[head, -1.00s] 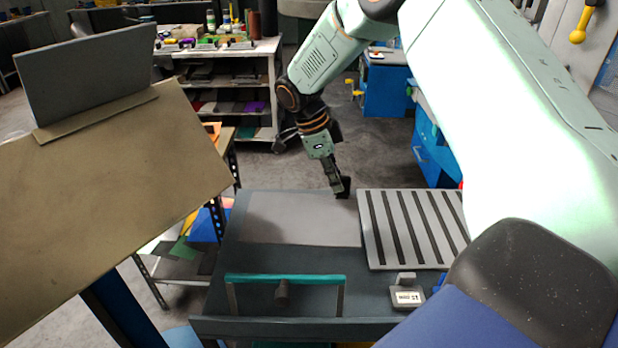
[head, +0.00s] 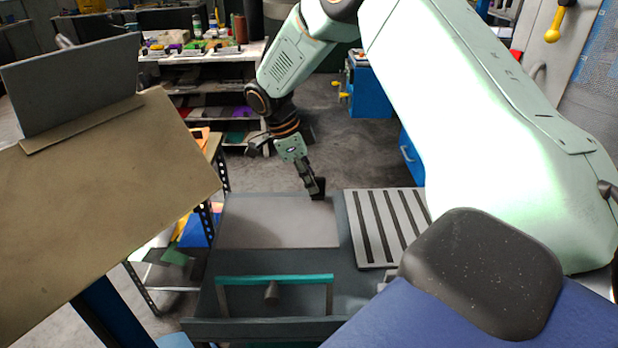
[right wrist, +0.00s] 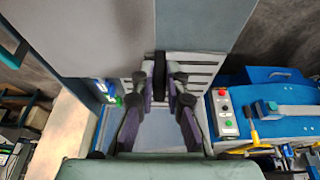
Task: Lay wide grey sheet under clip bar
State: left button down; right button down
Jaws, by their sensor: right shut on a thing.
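The wide grey sheet (head: 278,224) lies flat over the dark bench top, or just above it; I cannot tell which. Its near edge is apart from the clip bar (head: 280,280), a teal bar on two legs at the bench's front. My right gripper (head: 317,188) is at the sheet's far edge, near its right corner, shut on it. In the right wrist view, the gripper (right wrist: 163,92) shows with the sheet (right wrist: 85,40) at upper left; its grip on the edge is not clear there. My left gripper is not in view.
A slatted grey plate (head: 385,228) lies just right of the sheet. A brown tilted board (head: 100,180) with an upright grey panel (head: 72,82) stands at left. Shelves (head: 205,95) stand behind. Dark bench top is bare between the sheet and the clip bar.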

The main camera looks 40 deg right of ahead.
jog(key=shift+w+a+f+b, duration=0.15)
jog(key=shift+f+b, duration=0.75)
jog(key=shift+f, duration=1.15)
jog(key=shift+w+d+f+b, duration=0.15)
jog(key=shift+f+b, duration=0.75)
jog(key=shift+f, duration=1.1)
jog(key=shift+s+f+b, duration=0.15)
jog(key=shift+f+b, duration=0.2)
jog(key=shift+f, duration=0.55)
jog(key=shift+a+f, duration=0.1)
jog(key=shift+f, duration=0.4)
jog(key=shift+f, duration=0.2)
jog(key=shift+f+b, duration=0.3)
